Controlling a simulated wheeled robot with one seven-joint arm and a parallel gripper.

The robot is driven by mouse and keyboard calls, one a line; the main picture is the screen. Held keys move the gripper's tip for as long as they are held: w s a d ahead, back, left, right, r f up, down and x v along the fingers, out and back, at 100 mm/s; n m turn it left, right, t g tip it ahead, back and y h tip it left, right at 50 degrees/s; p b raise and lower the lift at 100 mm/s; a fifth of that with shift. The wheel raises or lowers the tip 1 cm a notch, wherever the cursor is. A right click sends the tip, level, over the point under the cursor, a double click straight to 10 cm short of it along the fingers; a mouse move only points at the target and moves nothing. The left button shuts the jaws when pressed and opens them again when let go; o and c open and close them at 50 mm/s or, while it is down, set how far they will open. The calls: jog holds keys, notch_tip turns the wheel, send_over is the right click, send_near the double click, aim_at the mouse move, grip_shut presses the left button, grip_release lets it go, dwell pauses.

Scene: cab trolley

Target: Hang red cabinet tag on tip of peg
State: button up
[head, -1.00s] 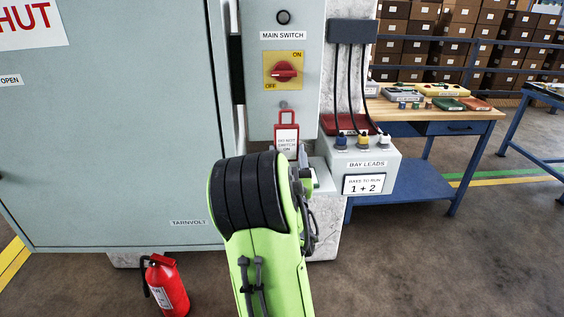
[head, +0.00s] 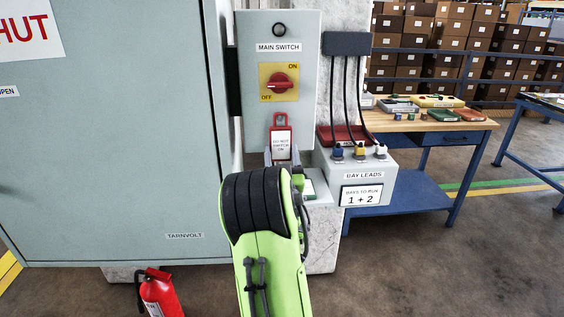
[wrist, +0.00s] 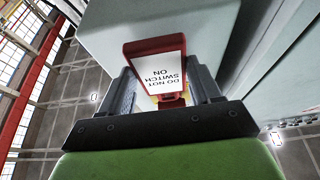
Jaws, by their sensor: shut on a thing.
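The red cabinet tag (head: 281,143) has a white face reading "DO NOT SWITCH ON" and a red loop at its top. It hangs upright in front of the grey switch box (head: 306,90), below the main switch (head: 280,82). My gripper (wrist: 165,92) is shut on the tag, which also shows between the fingers in the wrist view (wrist: 158,72). My arm hides most of the gripper in the head view. The peg is not clearly visible; the tag's loop covers the box front there. I cannot tell whether the loop touches or encircles it.
A large grey cabinet (head: 120,140) stands left, with a red fire extinguisher (head: 160,294) on the floor. Right of my arm is the bay leads box (head: 375,188) with cables and plugs. A workbench (head: 440,124) stands farther right.

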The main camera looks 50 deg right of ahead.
jog(key=shift+w+d, duration=0.2)
jog(key=shift+d, duration=0.1)
jog(key=w+d+f+b, duration=0.1)
jog(key=b, duration=0.2)
dwell(0.6)
jog(key=o, duration=1.1)
